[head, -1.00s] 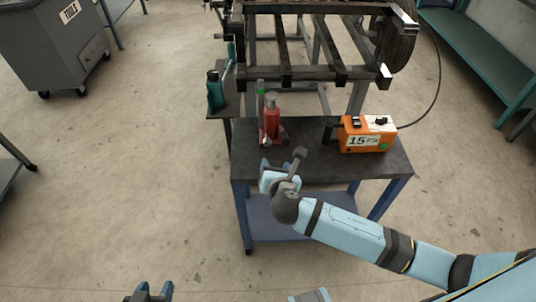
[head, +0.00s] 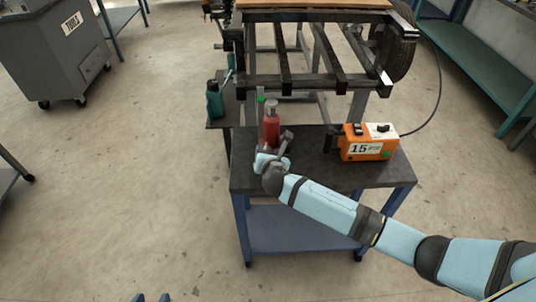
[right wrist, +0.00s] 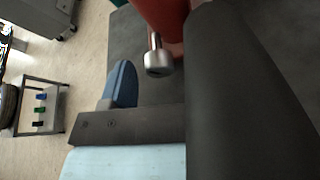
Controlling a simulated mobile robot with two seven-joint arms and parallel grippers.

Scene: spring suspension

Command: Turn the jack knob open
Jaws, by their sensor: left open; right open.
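The red bottle jack (head: 270,128) stands upright on the dark top of a blue-legged cart. Its lower part is hidden by my right gripper (head: 270,156) in the head view. In the right wrist view the jack's red body (right wrist: 165,18) is at the top, with a round metal knob (right wrist: 158,60) on a short stem in front of it. My right gripper is open at the jack's near side. One blue finger (right wrist: 122,88) shows left of the knob, apart from it; the other is hidden. My left gripper (head: 151,298) is open and empty; only its tips show at the bottom edge.
An orange box marked 15 (head: 368,142) stands on the cart right of the jack, with a black cable. A teal bottle (head: 214,98) stands on a side shelf to the left. A dark metal frame (head: 310,85) with a tyre is behind. The cart top's front right is clear.

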